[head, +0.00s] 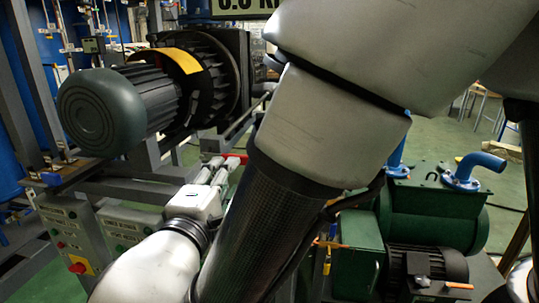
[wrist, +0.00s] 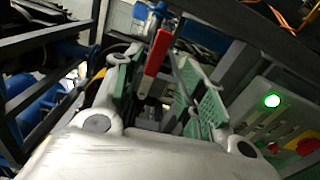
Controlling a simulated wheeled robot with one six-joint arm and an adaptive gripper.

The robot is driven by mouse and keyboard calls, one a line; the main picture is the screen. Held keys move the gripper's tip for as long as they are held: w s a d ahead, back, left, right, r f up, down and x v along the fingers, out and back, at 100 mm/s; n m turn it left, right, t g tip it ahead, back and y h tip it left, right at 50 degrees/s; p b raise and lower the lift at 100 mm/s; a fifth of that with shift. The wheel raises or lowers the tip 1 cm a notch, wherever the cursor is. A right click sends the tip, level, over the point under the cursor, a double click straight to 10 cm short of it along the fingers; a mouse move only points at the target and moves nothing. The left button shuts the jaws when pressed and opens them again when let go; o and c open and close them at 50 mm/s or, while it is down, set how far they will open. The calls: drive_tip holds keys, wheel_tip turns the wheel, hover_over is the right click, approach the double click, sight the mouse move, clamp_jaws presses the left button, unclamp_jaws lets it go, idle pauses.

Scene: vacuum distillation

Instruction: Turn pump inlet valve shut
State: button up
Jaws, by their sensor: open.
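The fingers, with green pads, are apart on either side; I cannot tell whether either touches the lever. In the head view my gripper (head: 218,166) reaches away from the camera, and a bit of the red handle (head: 236,158) shows at its tips. The valve body is mostly hidden there.
A large motor (head: 105,105) sits on a grey frame at left. Control boxes (head: 70,232) with buttons stand below it. A green pump tank (head: 430,215) with blue pipes is at right. In the wrist view a panel with a lit green button (wrist: 271,101) is close at right.

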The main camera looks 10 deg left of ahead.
drive_tip(key=shift+m, duration=0.6)
drive_tip(key=w, duration=0.8)
drive_tip(key=shift+d+r, duration=0.2)
drive_tip(key=shift+d, duration=0.2)
drive_tip(key=shift+s, duration=0.1)
drive_tip(key=shift+c, duration=0.2)
clamp_jaws()
